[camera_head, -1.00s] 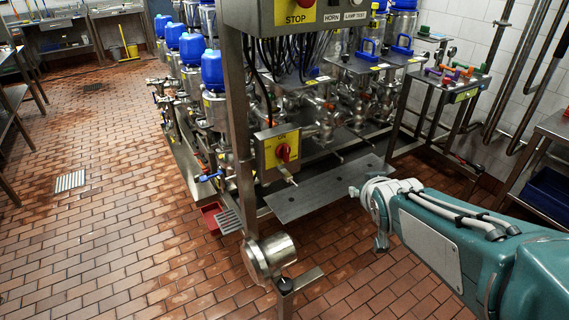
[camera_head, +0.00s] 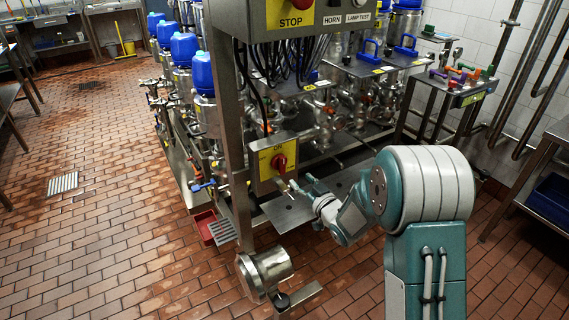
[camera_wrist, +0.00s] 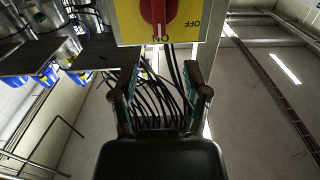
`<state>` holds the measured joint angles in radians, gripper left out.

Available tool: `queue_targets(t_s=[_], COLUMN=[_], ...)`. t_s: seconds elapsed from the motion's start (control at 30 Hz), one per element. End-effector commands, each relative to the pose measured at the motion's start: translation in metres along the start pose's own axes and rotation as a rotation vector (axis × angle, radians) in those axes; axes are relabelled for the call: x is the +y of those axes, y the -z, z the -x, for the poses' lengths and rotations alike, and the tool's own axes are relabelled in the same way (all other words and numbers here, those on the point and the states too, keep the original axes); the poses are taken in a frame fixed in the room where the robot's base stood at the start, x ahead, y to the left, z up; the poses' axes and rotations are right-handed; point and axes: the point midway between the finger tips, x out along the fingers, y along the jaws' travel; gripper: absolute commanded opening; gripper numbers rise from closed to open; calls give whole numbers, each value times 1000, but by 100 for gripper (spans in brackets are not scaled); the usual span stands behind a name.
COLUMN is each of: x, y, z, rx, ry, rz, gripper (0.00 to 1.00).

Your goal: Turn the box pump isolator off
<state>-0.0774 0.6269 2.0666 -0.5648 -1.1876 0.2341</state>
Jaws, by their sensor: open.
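The box pump isolator is a red rotary knob (camera_head: 280,162) on a yellow plate of a small grey box (camera_head: 264,187), fixed to the steel post. In the wrist view the knob (camera_wrist: 157,12) is at the top, cut by the frame edge, on the yellow plate (camera_wrist: 188,24). Its pale mark lies by the word ON; OFF reads to the right. My gripper (camera_head: 297,186) is just right of and below the knob in the head view. In the wrist view my gripper (camera_wrist: 163,92) has its two fingers spread, empty, and apart from the knob.
A control box with a red STOP button (camera_head: 304,4) is above on the post. Black cables (camera_wrist: 160,105) hang behind my fingers in the wrist view. A round steel part (camera_head: 264,272) stands low in front. Open tiled floor (camera_head: 90,240) lies to the left.

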Motion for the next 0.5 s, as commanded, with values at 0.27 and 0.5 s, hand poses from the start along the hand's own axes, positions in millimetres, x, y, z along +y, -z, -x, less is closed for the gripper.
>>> queue_targets(t_s=[0.27, 0.5], x=[-1, 0], y=[0, 0], z=[-50, -87], rx=[0, -1], ry=[0, -1], rz=[0, 1], gripper=[60, 60])
